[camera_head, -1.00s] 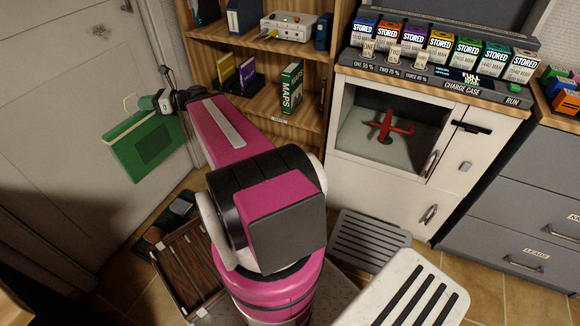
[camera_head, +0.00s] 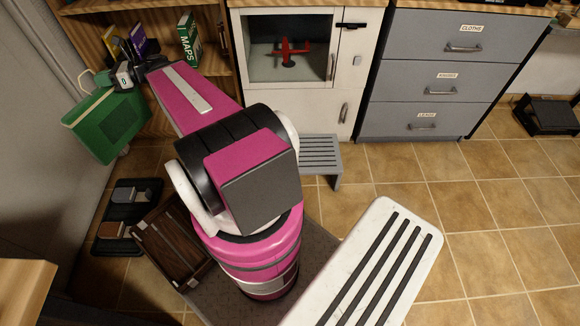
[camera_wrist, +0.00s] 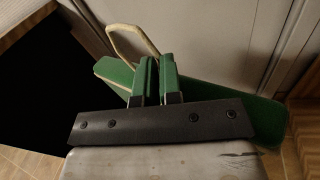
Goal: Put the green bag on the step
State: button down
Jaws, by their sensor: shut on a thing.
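The green bag (camera_head: 105,125) hangs at the left in the head view, flat and tilted, with a pale edge and a darker panel. My gripper (camera_head: 122,76) is at its top edge and shut on it, held off the floor. In the wrist view, the bag (camera_wrist: 255,115) lies behind the fingers (camera_wrist: 156,75), with a beige handle loop (camera_wrist: 133,40) above. The exact grip point is partly hidden. The grey step (camera_head: 321,155), a low stool with dark slots, stands on the floor before the white cabinet, to the right of my arm. Its visible top is bare.
A shelf with books (camera_head: 188,40) stands behind my gripper. The white cabinet (camera_head: 300,103) and grey drawers (camera_head: 430,80) line the back. A dark tray (camera_head: 125,225) and a wooden crate (camera_head: 172,245) are at lower left. Tiled floor (camera_head: 480,200) is clear at right.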

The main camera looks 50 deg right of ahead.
aim_at(327, 166)
jog(key=k+j+z, duration=0.2)
jog(key=z, duration=0.2)
jog(key=k+z, duration=0.8)
jog(key=k+l+z, duration=0.15)
jog(key=k+z, duration=0.25)
jog(key=i+j, duration=0.05)
jog(key=i, duration=0.05)
